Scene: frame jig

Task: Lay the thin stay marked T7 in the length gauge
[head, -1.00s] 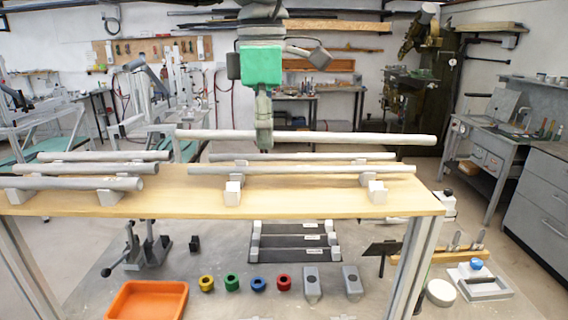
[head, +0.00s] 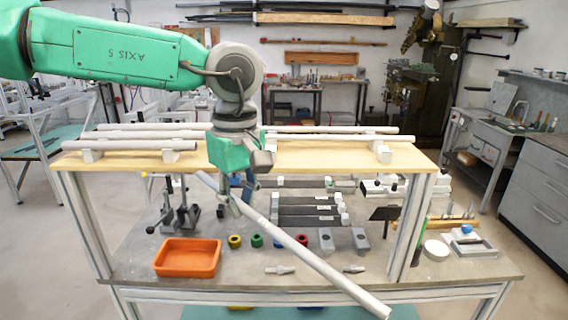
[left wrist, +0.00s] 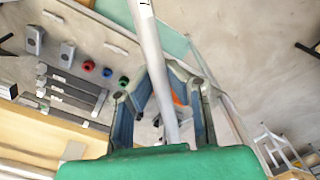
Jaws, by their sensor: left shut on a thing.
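My left gripper (head: 232,205) is shut on a long light-grey round stay (head: 295,250), near its left end. The stay slants down to the right, in front of the shelf and over the lower table, touching nothing that I can see. The left wrist view shows the stay (left wrist: 152,55) between the fingers (left wrist: 165,105), with a partly visible mark that looks like a 7 near the picture's top. Dark labelled strips with white end blocks (head: 308,211), seemingly the length gauge, lie on the lower table behind the stay. My right gripper is out of view.
Several grey tubes (head: 340,138) lie on blocks on the wooden shelf (head: 330,163). On the lower table are an orange tray (head: 188,258), coloured rings (head: 257,240), grey blocks (head: 360,239) and a toggle clamp (head: 180,215). An upright post (head: 410,225) stands to the right.

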